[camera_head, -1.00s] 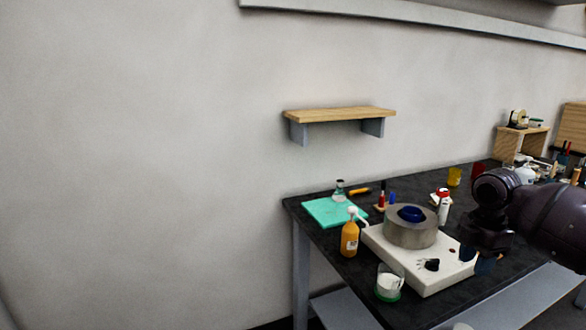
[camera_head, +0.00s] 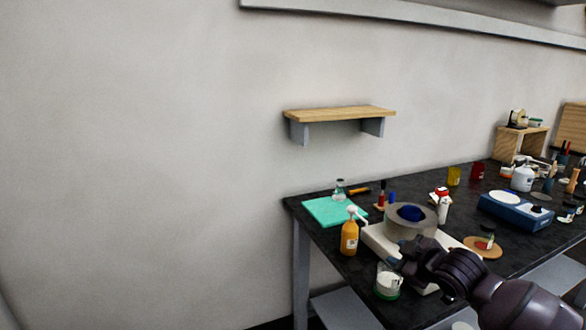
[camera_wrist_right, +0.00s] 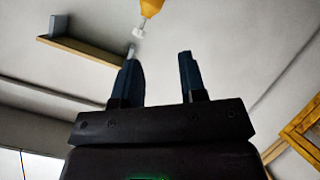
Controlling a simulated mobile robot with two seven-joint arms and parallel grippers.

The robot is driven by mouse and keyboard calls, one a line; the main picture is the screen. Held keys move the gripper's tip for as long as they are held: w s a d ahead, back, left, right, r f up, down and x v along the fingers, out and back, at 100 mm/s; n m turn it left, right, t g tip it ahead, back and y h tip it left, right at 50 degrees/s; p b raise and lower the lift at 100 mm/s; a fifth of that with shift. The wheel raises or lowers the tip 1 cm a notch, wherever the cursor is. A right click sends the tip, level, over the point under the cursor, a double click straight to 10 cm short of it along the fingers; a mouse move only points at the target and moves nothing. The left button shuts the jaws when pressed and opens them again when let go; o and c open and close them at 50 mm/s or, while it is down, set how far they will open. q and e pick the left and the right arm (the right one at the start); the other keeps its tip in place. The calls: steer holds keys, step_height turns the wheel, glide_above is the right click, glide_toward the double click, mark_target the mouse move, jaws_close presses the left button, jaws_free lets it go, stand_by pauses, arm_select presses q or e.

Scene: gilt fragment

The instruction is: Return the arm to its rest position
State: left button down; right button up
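My right gripper (camera_wrist_right: 160,60) shows in the right wrist view with its two blue-black fingers apart and nothing between them. In the head view the dark right arm reaches in from the lower right, and the gripper end (camera_head: 398,263) is over the front of the white hotplate-like device (camera_head: 376,243), near the white-filled beaker (camera_head: 388,284). I cannot tell whether it touches anything. The grey ring with a blue centre (camera_head: 408,220) sits on the white device behind the arm. My left gripper is not in view.
An orange bottle (camera_head: 349,236) stands left of the white device; it also appears in the wrist view (camera_wrist_right: 150,7). A teal mat (camera_head: 328,212), white bottle (camera_head: 443,210), blue device (camera_head: 512,210) and round coaster (camera_head: 474,248) are on the black table. A wooden shelf (camera_head: 340,115) is on the wall.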

steer(key=s+d+f+m+h, duration=0.1)
steer(key=s+f+m, duration=0.4)
steer(key=s+f, duration=0.8)
steer(key=s+d+f+m+g+h, duration=0.1)
steer(key=s+f+m, duration=0.4)
steer(key=s+f, duration=0.9)
steer(key=s+d+h, duration=0.1)
steer(key=s+h, duration=0.1)
steer(key=s, duration=0.7)
steer(key=shift+s+f+m, duration=0.15)
steer(key=shift+s+m, duration=0.15)
steer(key=shift+s, duration=0.05)
